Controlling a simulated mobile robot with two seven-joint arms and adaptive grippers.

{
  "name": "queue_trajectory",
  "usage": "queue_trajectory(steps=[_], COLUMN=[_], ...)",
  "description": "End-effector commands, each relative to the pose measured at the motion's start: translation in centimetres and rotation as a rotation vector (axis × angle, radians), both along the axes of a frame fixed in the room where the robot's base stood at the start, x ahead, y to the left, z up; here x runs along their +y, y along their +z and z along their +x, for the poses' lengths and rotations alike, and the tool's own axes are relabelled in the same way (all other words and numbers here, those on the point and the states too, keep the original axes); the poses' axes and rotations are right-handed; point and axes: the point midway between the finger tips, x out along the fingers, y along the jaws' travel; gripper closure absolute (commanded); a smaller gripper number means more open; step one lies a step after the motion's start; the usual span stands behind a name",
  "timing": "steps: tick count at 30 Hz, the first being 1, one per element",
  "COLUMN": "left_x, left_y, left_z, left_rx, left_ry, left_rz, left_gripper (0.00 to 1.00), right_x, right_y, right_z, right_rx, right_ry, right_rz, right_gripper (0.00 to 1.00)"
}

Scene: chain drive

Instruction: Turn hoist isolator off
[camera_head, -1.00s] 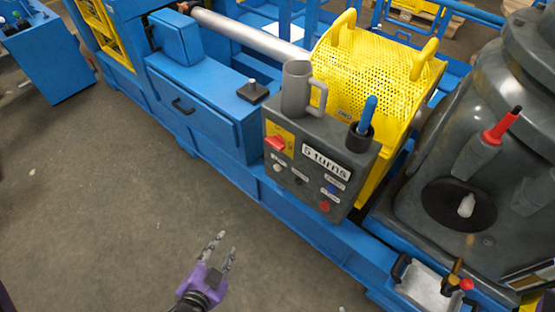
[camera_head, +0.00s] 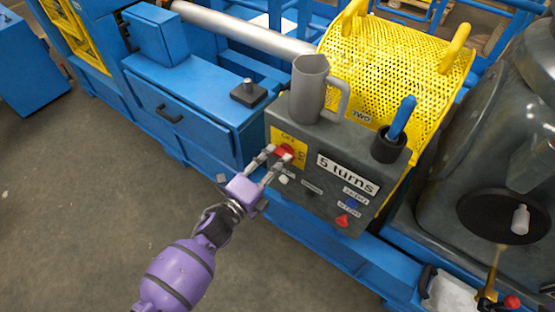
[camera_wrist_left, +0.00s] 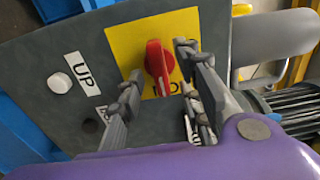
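The hoist isolator is a red rotary knob (camera_head: 285,151) on a yellow plate (camera_head: 289,136) at the upper left of the grey control box (camera_head: 325,165). The plate reads OFF at its top and ON at its right. In the left wrist view the knob (camera_wrist_left: 156,60) appears to point toward the partly hidden ON lettering. My left gripper (camera_head: 278,155) is at the plate, open, with its fingers on either side of the knob. In the wrist view a gap shows between the fingers (camera_wrist_left: 160,63) and the knob. My right gripper is not in view.
A grey mug (camera_head: 308,90) and a dark cup (camera_head: 388,147) with a blue-handled item stand on the box. Below the isolator are a white button (camera_head: 284,179), a blue button and a red button (camera_head: 342,221). A yellow perforated guard (camera_head: 385,65) is behind.

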Motion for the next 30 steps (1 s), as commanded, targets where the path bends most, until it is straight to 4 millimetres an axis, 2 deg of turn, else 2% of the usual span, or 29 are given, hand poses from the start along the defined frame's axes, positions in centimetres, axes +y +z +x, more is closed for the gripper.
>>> queue_trajectory(steps=[4, 12, 20, 30], left_x=[-0.63, -0.69, -0.67, -0.66], left_y=[-0.02, -0.04, -0.05, -0.01], left_z=[0.8, 0.9, 0.89, 0.89], left_rx=[0.002, 0.002, 0.002, 0.016], left_ry=[0.0, 0.0, 0.001, 0.001], left_rz=[-0.001, -0.001, -0.001, -0.02], left_gripper=[0.67, 0.67, 1.0, 1.0], right_x=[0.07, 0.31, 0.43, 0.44], right_y=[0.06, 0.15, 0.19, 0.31], right_z=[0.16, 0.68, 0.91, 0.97], right_rx=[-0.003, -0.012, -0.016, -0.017], right_ry=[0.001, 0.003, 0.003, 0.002], right_rz=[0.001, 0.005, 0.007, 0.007], right_gripper=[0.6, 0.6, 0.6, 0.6])
